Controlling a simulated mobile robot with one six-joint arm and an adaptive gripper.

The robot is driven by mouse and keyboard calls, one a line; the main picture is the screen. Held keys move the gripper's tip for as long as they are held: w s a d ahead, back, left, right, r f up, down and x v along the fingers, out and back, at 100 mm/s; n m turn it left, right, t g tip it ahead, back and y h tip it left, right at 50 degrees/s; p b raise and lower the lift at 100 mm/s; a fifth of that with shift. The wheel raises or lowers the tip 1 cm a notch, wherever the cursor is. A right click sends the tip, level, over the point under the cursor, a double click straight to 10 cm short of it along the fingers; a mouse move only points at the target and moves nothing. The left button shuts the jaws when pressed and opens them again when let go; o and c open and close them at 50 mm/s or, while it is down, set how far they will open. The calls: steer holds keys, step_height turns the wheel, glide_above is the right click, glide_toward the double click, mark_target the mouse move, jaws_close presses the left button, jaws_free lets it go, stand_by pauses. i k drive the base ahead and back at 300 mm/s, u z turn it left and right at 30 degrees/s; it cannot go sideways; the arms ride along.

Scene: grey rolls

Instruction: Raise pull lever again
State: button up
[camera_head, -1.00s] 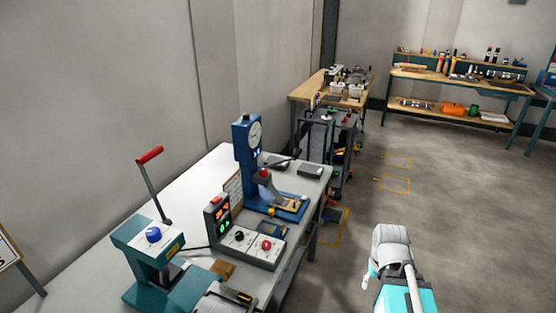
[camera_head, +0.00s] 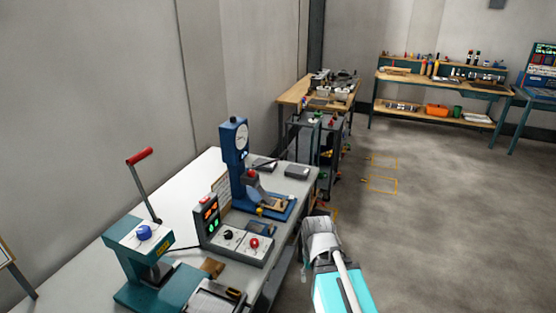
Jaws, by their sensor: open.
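A lever with a red grip (camera_head: 139,156) and a thin grey rod rises at the back of a teal press (camera_head: 140,262) with a blue knob (camera_head: 144,232), at the lower left of the head view. The lever stands raised, tilted up and to the left. Part of my teal and grey arm shows at the lower middle, right of the bench and apart from the lever. My gripper's fingers do not show.
A white bench (camera_head: 180,204) carries the press, a control box (camera_head: 238,242) with red and green displays, and a blue dial press (camera_head: 233,150). A wooden table (camera_head: 300,92) stands beyond. Grey floor (camera_head: 435,230) to the right is clear.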

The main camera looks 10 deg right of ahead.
mark_target(283, 155)
steer(key=z, duration=0.05)
steer(key=i, duration=1)
steer(key=u, duration=0.1)
steer(key=k, duration=0.5)
steer(key=u, duration=1.5)
